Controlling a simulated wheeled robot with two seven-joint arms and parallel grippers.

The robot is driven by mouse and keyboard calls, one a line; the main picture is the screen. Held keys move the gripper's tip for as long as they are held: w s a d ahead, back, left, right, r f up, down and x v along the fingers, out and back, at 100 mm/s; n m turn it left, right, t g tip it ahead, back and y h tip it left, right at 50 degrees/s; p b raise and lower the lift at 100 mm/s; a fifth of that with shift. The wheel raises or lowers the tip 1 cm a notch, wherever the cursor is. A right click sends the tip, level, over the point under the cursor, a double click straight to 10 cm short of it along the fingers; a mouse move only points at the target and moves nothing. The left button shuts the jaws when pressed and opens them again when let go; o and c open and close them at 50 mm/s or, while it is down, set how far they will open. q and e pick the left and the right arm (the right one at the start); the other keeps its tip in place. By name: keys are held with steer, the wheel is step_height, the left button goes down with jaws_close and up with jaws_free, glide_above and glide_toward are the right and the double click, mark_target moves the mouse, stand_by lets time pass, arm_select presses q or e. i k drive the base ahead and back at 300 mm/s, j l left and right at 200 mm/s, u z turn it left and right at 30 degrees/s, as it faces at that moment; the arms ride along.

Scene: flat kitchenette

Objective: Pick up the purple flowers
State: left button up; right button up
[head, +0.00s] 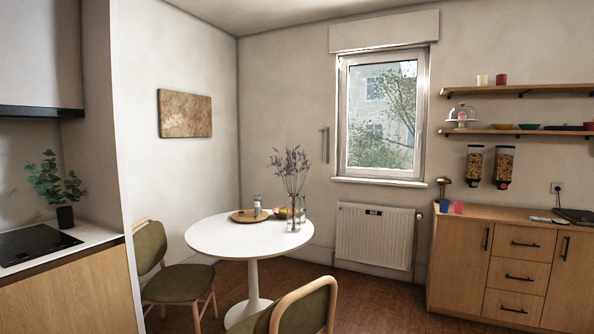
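The purple flowers (291,166) stand upright in a clear glass vase (293,212) on a round white table (225,238). The table is in the middle of the head view, some distance away. The flowers rise above the vase in front of the pale wall. Neither of my grippers shows in this view.
A round wooden tray (246,216), a small jar (257,205) and a bowl (281,213) are beside the vase. Green chairs stand left (178,281) and in front (302,309) of the table. A counter (80,295) is at left, a wooden cabinet (516,263) at right. Floor between table and cabinet is open.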

mark_target(288, 166)
steer(key=i+l+z, duration=0.5)
steer(key=i+z, duration=0.3)
steer(key=i+l+z, duration=0.1)
steer(key=i+z, duration=0.25)
steer(key=i, duration=1)
steer(key=i+u, duration=0.4)
steer(key=i, duration=0.25)
steer(key=i+l+u, duration=0.2)
steer(key=i+u, duration=0.15)
steer(key=i, duration=0.35)
